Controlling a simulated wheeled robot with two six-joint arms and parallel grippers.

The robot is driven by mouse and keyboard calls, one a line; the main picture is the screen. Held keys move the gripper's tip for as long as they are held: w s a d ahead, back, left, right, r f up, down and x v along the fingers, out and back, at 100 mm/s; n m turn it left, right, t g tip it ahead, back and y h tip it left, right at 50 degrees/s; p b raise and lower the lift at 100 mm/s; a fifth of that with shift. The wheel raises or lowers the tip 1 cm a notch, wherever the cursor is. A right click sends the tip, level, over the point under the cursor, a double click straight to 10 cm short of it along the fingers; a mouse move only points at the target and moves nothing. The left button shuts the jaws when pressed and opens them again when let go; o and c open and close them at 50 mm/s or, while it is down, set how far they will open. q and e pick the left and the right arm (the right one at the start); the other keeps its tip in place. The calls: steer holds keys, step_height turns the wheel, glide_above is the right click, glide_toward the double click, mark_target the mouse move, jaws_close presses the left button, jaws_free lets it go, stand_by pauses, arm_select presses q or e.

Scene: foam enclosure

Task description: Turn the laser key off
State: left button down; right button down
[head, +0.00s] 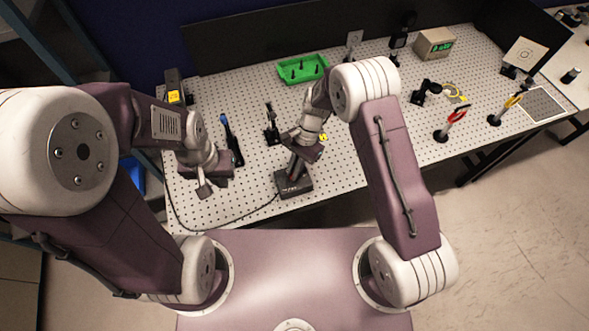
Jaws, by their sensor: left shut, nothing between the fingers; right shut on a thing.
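A small black box (294,188) with a cable stands at the front edge of the perforated table; it appears to be the laser's key box. My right gripper (294,173) reaches down onto the top of this box and is shut on the laser key there. The key itself is hidden by the fingers, so its turn position cannot be seen. My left gripper (204,191) is shut and empty over the table's left front part, apart from the box.
A green tray (303,69) lies at the back. A blue-handled tool (226,130) and a black optic mount (271,128) stand between and behind my grippers. A beige display box (434,44) is at the back right. The black cable (222,229) loops along the front left.

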steer(key=n+h, duration=0.1)
steer(key=n, duration=0.2)
steer(key=n+h+b, duration=0.1)
steer(key=n, duration=0.2)
steer(key=shift+w+a+g, duration=0.2)
steer(key=shift+g, duration=0.2)
steer(key=n+h+b, duration=0.1)
steer(key=n+h, duration=0.1)
steer(key=n, duration=0.3)
steer(key=shift+a+r, duration=0.1)
steer(key=shift+n, duration=0.4)
steer(key=c, duration=1.5)
jaws_free()
steer(key=shift+s, duration=0.1)
steer(key=shift+c, duration=0.2)
steer(key=b+v, duration=0.2)
steer(key=v, duration=0.7)
steer(key=shift+a, duration=0.15)
